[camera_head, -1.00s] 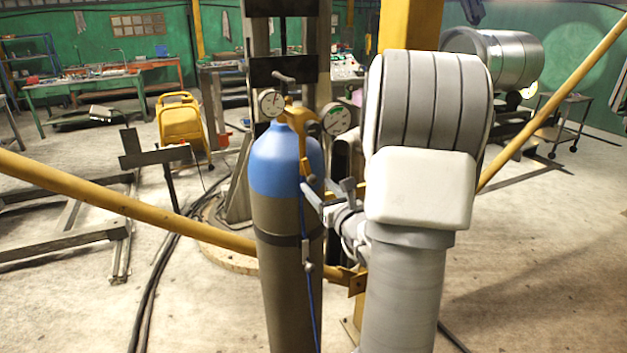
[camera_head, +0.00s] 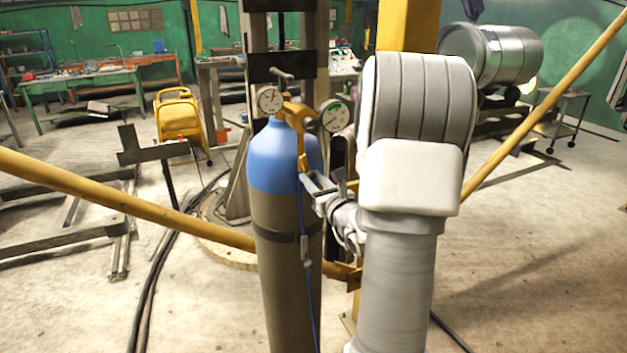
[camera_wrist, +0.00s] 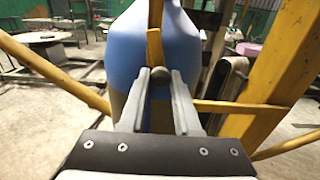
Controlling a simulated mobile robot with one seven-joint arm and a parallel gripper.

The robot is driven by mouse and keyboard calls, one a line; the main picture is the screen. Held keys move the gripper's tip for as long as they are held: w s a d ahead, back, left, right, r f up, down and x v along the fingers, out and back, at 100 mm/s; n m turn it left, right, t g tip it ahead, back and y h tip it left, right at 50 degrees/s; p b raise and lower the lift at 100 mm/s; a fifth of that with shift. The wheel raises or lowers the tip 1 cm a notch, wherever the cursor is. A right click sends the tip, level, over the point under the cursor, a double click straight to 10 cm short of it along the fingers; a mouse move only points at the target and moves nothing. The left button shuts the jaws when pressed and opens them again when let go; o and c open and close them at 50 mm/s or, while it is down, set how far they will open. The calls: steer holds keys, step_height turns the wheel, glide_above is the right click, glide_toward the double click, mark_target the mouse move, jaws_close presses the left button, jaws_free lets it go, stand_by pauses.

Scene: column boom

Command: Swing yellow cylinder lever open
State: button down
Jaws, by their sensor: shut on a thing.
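The cylinder (camera_head: 275,172) stands upright in the head view, with a blue shoulder and grey-brown body. A yellow lever (camera_head: 302,148) hangs from the yellow valve fitting on its top, down the right side of the shoulder. My gripper (camera_head: 313,183) reaches in from the right at the lever's lower end. In the wrist view my gripper (camera_wrist: 160,82) is shut on the lever (camera_wrist: 154,45), with a dark round knob (camera_wrist: 160,73) between the fingertips. The blue shoulder (camera_wrist: 192,48) lies just beyond the fingers. The gripped part is partly hidden by the fingers.
Two round gauges (camera_head: 269,99) flank the valve. A yellow diagonal bar (camera_head: 120,196) crosses behind the cylinder, and a yellow post (camera_head: 408,25) stands behind my arm. A blue cord (camera_head: 309,285) hangs down the cylinder. Open floor lies at the right.

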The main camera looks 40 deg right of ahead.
steer(key=shift+w+a+m+b, duration=0.15)
steer(key=shift+a+m, duration=0.15)
steer(key=shift+m, duration=0.45)
steer(key=shift+a+m+b, duration=0.15)
steer(key=shift+a+m, duration=0.1)
steer(key=shift+m, duration=0.5)
steer(key=c, duration=0.6)
jaws_free()
steer(key=b+v, duration=0.3)
steer(key=v, duration=0.9)
steer(key=shift+f, duration=0.1)
